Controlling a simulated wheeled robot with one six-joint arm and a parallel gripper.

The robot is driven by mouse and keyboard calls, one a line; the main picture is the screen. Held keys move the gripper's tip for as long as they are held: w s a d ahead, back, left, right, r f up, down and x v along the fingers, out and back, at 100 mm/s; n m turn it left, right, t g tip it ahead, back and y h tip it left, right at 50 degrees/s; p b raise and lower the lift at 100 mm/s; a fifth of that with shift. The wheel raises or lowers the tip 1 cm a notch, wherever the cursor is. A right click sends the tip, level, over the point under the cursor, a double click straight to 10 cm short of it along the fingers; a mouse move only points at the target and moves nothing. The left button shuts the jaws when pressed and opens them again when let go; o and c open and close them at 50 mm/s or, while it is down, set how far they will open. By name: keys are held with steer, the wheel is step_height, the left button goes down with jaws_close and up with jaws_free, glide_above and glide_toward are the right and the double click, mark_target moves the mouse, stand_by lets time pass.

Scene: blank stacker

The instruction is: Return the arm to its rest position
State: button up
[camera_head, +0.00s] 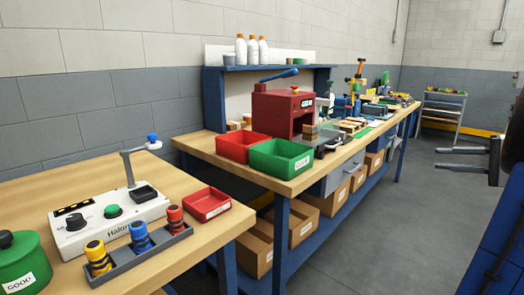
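My gripper (440,158) shows at the right edge in the head view. Its two grey fingers point left, one above the other, with a clear gap between them. It is open, and nothing shows between the fingers. It is in front of the grey floor, to the right of the long workbench (345,152) and apart from it in the picture. Most of my arm is cut off by the right edge of the frame.
The near wooden table (195,255) holds a white control box (110,218), a red tray (206,204) and a green container (22,268). The long bench carries red (240,146) and green (281,158) bins and a red press. A cart (442,110) stands far back. The right floor is clear.

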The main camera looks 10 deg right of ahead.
steer(key=s+a+f+n+g+h, duration=0.15)
steer(key=a+f+g, duration=0.3)
steer(key=a, duration=0.85)
steer(key=a+f+n+g+h, duration=0.1)
steer(key=a+f+n+g, duration=0.3)
steer(key=a, duration=0.8)
steer(key=s+a+f+n+h, duration=0.2)
steer(key=s+a+f+h, duration=0.1)
steer(key=s+a+f, duration=0.2)
steer(key=s+a+f+n+t+h, duration=0.1)
steer(key=s+a+f+n+h, duration=0.2)
steer(key=s+f, duration=0.4)
steer(key=s+a+h, duration=0.1)
steer(key=s+a, duration=0.1)
steer(key=s, duration=0.1)
steer(key=shift+s+a+f, duration=0.2)
steer(key=shift+a+f, duration=0.05)
steer(key=shift+a, duration=0.1)
